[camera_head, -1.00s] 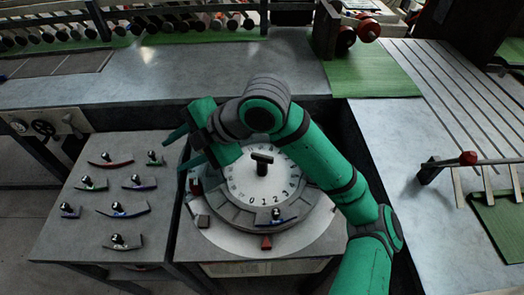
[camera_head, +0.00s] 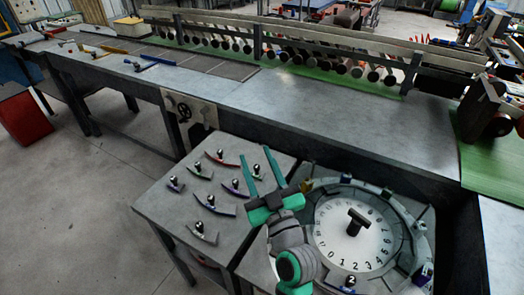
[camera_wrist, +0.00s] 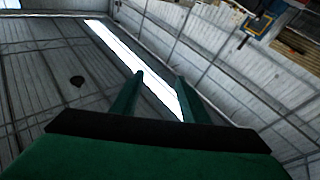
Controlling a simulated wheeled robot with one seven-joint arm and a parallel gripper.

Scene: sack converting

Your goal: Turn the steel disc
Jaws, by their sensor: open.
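The steel disc (camera_head: 339,246) lies at the lower right of the head view, a pale round plate with numbers around its edge and a dark T-shaped handle (camera_head: 357,221) standing at its middle. A grey segmented ring (camera_head: 398,213) surrounds it. My gripper (camera_head: 262,168) is open and empty, its two green fingers pointing up in the picture, left of the disc and apart from the handle. My arm covers the left edge of the ring. The wrist view shows the fingers (camera_wrist: 155,95) against the ceiling, with nothing between them.
A grey side table (camera_head: 165,205) left of the disc holds several curved coloured pieces with black knobs, such as a red one (camera_head: 222,158). A long workbench (camera_head: 290,115) runs behind, with a row of dark rollers (camera_head: 330,65). Open floor (camera_head: 75,215) lies at the left.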

